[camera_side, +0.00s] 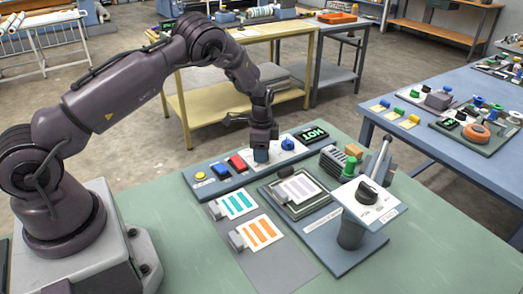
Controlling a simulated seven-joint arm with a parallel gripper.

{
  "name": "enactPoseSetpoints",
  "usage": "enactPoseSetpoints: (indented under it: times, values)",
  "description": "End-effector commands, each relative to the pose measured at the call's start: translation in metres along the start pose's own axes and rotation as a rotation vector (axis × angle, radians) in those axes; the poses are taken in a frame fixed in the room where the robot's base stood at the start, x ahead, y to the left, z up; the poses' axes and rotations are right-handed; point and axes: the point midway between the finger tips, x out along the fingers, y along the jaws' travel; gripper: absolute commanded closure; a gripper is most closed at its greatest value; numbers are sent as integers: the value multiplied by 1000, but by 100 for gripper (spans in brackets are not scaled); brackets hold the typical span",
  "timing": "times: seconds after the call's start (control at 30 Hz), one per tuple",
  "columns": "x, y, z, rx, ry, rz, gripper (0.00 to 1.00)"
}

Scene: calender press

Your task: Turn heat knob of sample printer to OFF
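My gripper (261,148) points down over the middle of a blue-grey control panel (212,187). Something blue shows right at its fingertips; I cannot tell whether it is a knob on the panel or part of the gripper, nor whether the fingers are apart or closed. A blue knob (288,144) on a white dial plate sits just right of the gripper. A dark display (313,133) at the panel's right end reads "HOT" in green. A black knob (367,191) sits on a white-topped pedestal (350,232) in front right, apart from the gripper. Knob markings are too small to read.
The panel also carries a yellow button (200,175) and a red switch (237,163). In front lie a framed plate (293,190) and striped sample cards (260,232). A lever (380,158) stands up behind the pedestal. The green tabletop (165,215) is clear at left.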

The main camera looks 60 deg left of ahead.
Motion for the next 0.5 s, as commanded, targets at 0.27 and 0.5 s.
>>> enactPoseSetpoints:
  times: [0.27, 0.5]
  values:
    - [0, 0, 0, -10, 0, 0, 80]
    - [0, 0, 0, -95, 1, 0, 80]
